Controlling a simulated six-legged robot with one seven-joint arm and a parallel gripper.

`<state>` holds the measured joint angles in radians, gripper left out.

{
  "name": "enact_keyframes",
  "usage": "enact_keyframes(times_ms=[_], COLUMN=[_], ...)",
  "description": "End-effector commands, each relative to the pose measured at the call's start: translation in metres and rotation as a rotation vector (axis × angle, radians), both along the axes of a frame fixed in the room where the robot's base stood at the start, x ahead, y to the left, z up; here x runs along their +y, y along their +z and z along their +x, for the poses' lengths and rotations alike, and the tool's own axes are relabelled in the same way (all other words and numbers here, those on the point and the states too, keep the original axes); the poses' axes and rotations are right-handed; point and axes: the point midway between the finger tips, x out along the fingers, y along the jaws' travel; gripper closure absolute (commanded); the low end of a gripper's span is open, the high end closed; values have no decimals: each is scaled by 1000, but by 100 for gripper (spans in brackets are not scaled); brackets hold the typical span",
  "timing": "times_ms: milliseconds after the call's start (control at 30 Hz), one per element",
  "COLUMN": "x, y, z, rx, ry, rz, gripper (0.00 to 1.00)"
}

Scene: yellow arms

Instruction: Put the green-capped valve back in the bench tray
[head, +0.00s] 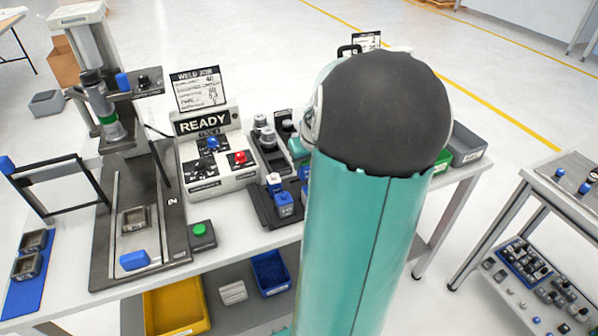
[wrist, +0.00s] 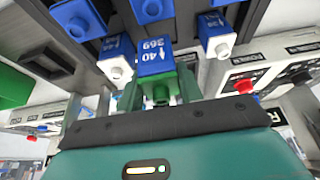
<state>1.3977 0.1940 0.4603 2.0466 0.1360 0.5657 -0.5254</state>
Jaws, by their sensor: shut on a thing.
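In the wrist view my gripper (wrist: 158,82) is shut on the green-capped valve (wrist: 158,58). The valve has a blue body with white lettering, and its green cap (wrist: 161,93) sits between my fingers. It overlaps a dark tray (wrist: 122,22) holding other blue valves with white caps (wrist: 118,69). I cannot tell whether the valve touches the tray. In the head view the dark bench tray (head: 262,213) is partly visible left of my arm, with a white-capped blue valve (head: 283,203) in it. My arm hides my gripper and the held valve there.
A READY control box (head: 207,150) with blue and red knobs stands left of the tray. A green button box (head: 202,235) sits nearer. A second cart (head: 570,178) stands at far right, with open floor between.

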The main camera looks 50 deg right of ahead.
Motion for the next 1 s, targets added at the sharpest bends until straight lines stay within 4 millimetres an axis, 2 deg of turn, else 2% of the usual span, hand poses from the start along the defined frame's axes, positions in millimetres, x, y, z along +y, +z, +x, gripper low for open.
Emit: enact_keyframes(times_ms=[100,300,500,867,900,1000], x=[-1,-3,-4,-4,-4,-4], y=[-16,-28,-55,-60,-60,-60], z=[15,26,26,26,26,25], rx=[-1,-1,1,0,0,0], ry=[5,3,1,1,1,1], rz=[1,2,1,0,0,0], gripper=[88,88,88,88,62,42])
